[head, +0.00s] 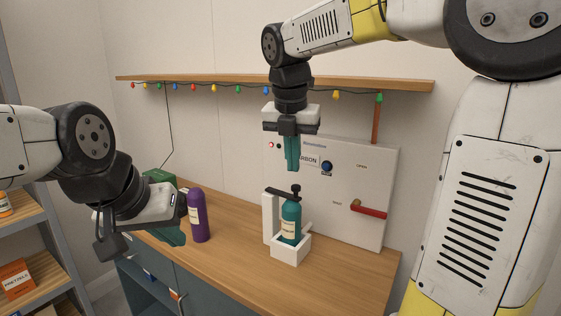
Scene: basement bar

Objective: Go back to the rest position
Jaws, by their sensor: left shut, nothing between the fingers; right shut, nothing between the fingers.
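My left gripper (172,236) is shut and empty at the left, over the counter's front left edge and just left of a purple bottle (198,216). My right gripper (292,168) is shut and empty, pointing down, above a teal bottle (291,221). A clear gap shows between its fingertips and the bottle's black top. The teal bottle stands upright in a white holder (286,255) on the wooden counter (240,245).
A white panel (345,165) with a red-handled lever (368,209) stands behind the holder. A wooden shelf (350,84) with coloured bulbs runs along the wall. A green box (158,176) is at the counter's back left. Shelving with a pretzels box (16,279) stands far left.

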